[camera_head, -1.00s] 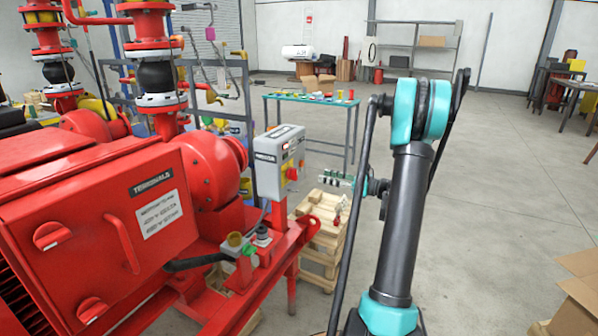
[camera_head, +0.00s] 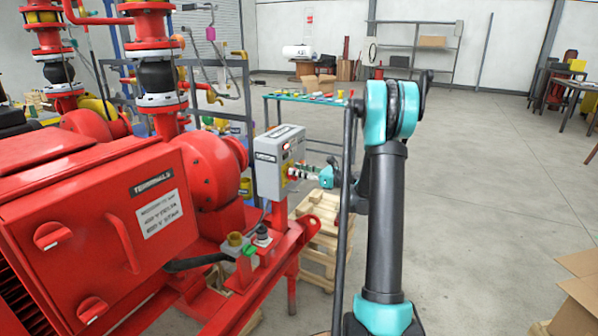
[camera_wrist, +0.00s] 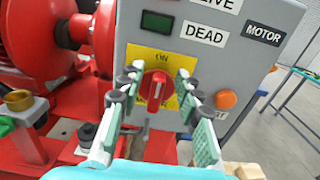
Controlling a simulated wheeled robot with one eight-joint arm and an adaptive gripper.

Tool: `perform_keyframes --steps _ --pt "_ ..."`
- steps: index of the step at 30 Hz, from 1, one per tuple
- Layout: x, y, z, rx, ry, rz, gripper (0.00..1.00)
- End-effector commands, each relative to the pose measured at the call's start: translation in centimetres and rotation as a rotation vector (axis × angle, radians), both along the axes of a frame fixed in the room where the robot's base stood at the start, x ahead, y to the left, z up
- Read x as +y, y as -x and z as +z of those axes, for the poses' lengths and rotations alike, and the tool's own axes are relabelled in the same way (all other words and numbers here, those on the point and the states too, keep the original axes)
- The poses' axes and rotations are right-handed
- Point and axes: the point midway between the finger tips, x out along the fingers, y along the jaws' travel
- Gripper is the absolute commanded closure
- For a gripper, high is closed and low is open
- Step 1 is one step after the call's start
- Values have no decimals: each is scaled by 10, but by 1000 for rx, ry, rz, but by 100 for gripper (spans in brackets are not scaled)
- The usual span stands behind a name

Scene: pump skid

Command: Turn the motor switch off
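The motor switch (camera_wrist: 155,88) is a red rotary knob on a yellow plate marked ON at its top. Its handle stands about upright, in line with the ON mark. It sits on the grey switch box (camera_wrist: 220,60), which also shows in the head view (camera_head: 270,170). My gripper (camera_wrist: 158,80) is open, its green-padded fingers on either side of the knob, with gaps visible between them and it. In the head view my gripper (camera_head: 306,173) reaches the box's right face and hides most of the knob. The lower part of the yellow plate is partly hidden.
The box carries a dark green indicator (camera_wrist: 157,22), labels reading LIVE, DEAD and MOTOR, and an orange button (camera_wrist: 227,99) right of the knob. The red pump skid (camera_head: 90,220) stands on the left. A wooden pallet stack (camera_head: 318,240) sits below my gripper.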

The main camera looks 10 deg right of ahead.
Motion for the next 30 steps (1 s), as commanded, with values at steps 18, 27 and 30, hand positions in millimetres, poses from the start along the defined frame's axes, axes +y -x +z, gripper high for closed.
perform_keyframes --steps 18,27,30 --pt "0 0 0 -2 2 0 100" --pt "1 2 0 -71 52 0 100" --pt "2 3 -1 -123 91 0 100"
